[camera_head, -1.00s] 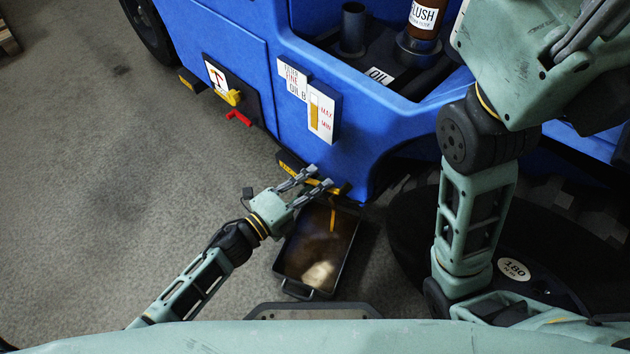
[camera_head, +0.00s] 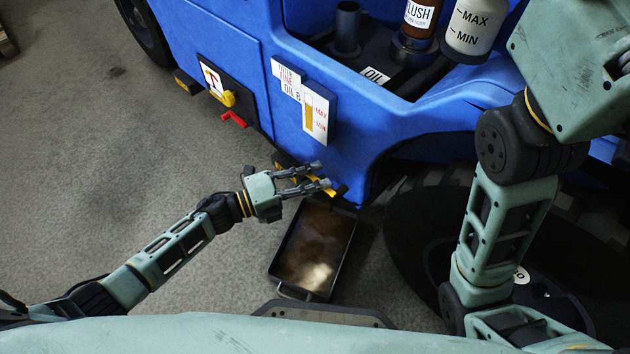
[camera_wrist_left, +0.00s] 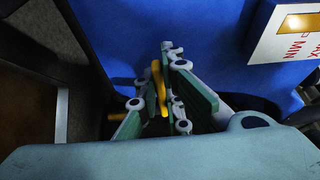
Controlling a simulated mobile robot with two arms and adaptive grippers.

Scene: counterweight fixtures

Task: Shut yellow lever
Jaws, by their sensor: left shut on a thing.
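The yellow lever (camera_head: 328,190) is low on the blue machine's corner, above a black tray. My left gripper (camera_head: 319,175) reaches it from the left, its fingers closed around the lever. In the left wrist view the yellow lever (camera_wrist_left: 157,82) shows between the two fingers of my left gripper (camera_wrist_left: 168,75). The fingers hide part of the lever and its mount. My right arm is at the right of the head view, with its gripper out of frame.
The black tray (camera_head: 349,240) holds dark brown liquid on the floor. Another yellow handle (camera_head: 229,98) and a red lever (camera_head: 234,119) are on the machine's side. A level gauge (camera_head: 316,113) is above the gripper. Floor at left is clear.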

